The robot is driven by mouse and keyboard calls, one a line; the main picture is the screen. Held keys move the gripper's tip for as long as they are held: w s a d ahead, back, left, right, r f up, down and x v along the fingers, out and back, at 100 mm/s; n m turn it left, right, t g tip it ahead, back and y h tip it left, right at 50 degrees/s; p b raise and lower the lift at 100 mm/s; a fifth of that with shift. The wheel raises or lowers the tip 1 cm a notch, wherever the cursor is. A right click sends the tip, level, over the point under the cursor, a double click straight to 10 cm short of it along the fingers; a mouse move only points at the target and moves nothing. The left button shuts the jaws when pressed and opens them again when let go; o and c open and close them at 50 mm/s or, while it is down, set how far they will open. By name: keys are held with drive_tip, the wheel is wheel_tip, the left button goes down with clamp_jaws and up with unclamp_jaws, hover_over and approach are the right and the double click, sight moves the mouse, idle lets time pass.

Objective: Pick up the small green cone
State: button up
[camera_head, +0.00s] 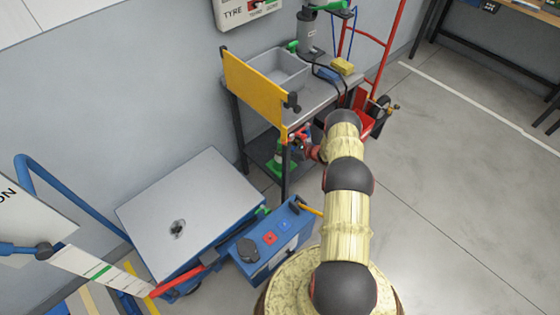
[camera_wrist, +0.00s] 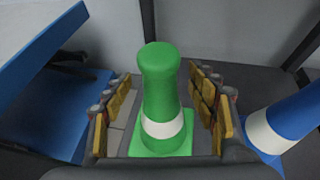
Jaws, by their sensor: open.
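The small green cone (camera_wrist: 160,90) has a white band and a square green base. It stands upright between the two fingers of my gripper (camera_wrist: 160,105) in the wrist view. The fingers are spread, with a visible gap on each side of the cone. In the head view the green cone (camera_head: 281,168) shows low under the workbench, partly hidden by a bench leg and my gripper (camera_head: 299,143).
A blue cone (camera_wrist: 287,122) with a white band is close to the right finger. A blue object (camera_wrist: 45,65) lies at the left. The workbench (camera_head: 352,84) with a yellow panel (camera_head: 254,90) rises above. A platform trolley (camera_head: 190,205) and blue box (camera_head: 266,243) stand nearby.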

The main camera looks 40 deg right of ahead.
drive_tip(key=b+x, duration=0.1)
drive_tip(key=x, duration=0.1)
drive_tip(key=f+b+x, duration=0.1)
drive_tip(key=x, duration=0.2)
drive_tip(key=shift+s+d+r+b, duration=0.1)
drive_tip(key=shift+s+b, duration=0.15)
drive_tip(key=shift+b, duration=0.1)
drive_tip(key=shift+w, duration=0.15)
drive_tip(key=shift+r, duration=0.1)
drive_tip(key=c, duration=0.4)
drive_tip(key=c, duration=1.1)
clamp_jaws()
